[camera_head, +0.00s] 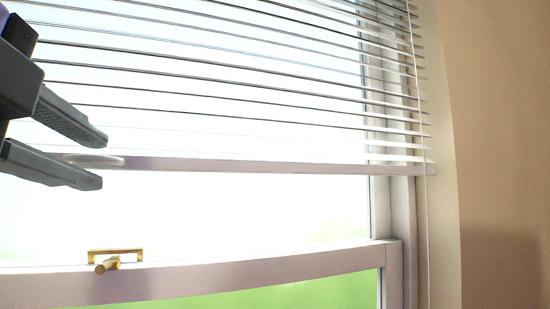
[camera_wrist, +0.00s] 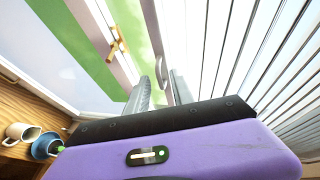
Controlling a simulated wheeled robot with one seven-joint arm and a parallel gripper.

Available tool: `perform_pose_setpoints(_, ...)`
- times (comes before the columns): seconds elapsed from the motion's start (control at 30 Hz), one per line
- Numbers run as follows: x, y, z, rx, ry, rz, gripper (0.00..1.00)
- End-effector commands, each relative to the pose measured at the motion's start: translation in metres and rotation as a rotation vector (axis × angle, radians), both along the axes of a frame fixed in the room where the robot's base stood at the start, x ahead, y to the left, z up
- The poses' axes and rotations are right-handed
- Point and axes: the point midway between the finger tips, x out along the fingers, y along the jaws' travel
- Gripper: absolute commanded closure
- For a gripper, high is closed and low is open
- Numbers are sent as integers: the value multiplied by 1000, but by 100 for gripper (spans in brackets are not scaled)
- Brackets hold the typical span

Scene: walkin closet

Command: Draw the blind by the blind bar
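The white blind hangs partly lowered over the window, its slats (camera_head: 230,75) spread apart. The blind bar (camera_head: 260,167) is the white bottom rail, with a small rounded white handle (camera_head: 93,159) near its left end. My gripper (camera_head: 103,161) comes in from the left, its two dark fingers open above and below the handle. In the wrist view the bar (camera_wrist: 152,30) and the curved handle (camera_wrist: 163,72) lie just beyond the open fingers (camera_wrist: 161,82). I cannot tell whether a finger touches the handle.
A brass window latch (camera_head: 115,258) sits on the window's middle rail (camera_head: 230,268) below the bar. A thin cord (camera_head: 425,200) hangs at the right by the frame. In the wrist view a wooden surface (camera_wrist: 30,110) holds a white mug (camera_wrist: 18,133) and a blue item (camera_wrist: 46,146).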

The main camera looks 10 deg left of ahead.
Motion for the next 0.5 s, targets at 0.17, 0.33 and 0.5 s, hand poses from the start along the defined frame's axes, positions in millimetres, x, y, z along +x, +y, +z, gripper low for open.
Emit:
perform_pose_setpoints(0.17, -18, -2, 5, 0, -3, 3, 71)
perform_pose_setpoints(0.33, -45, -6, 12, 1, -2, 2, 71)
perform_pose_setpoints(0.5, -66, -9, 16, 1, -2, 1, 71)
